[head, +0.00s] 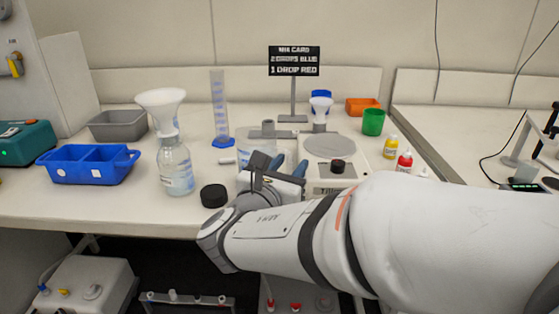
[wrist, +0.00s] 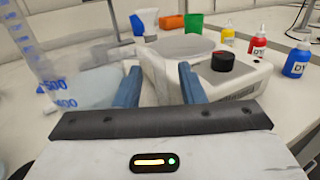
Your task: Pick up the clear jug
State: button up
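The clear jug (head: 257,147) stands on the bench in the head view, just behind and left of my gripper (head: 288,166), which partly hides it. In the wrist view, a clear wall with blue scale marks (wrist: 50,75), which looks like the jug, is close at the left, outside the left finger. Whether a finger touches the jug cannot be told.
A white balance (head: 330,174) with a round plate stands right of the jug. A measuring cylinder (head: 219,105), a bottle with a funnel (head: 176,168) and a black cap (head: 213,195) are to the left. A green cup (head: 373,122) and dropper bottles (head: 404,161) stand at the right.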

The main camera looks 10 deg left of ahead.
jog(key=shift+w+d, duration=0.2)
jog(key=shift+w, duration=0.8)
grip_shut()
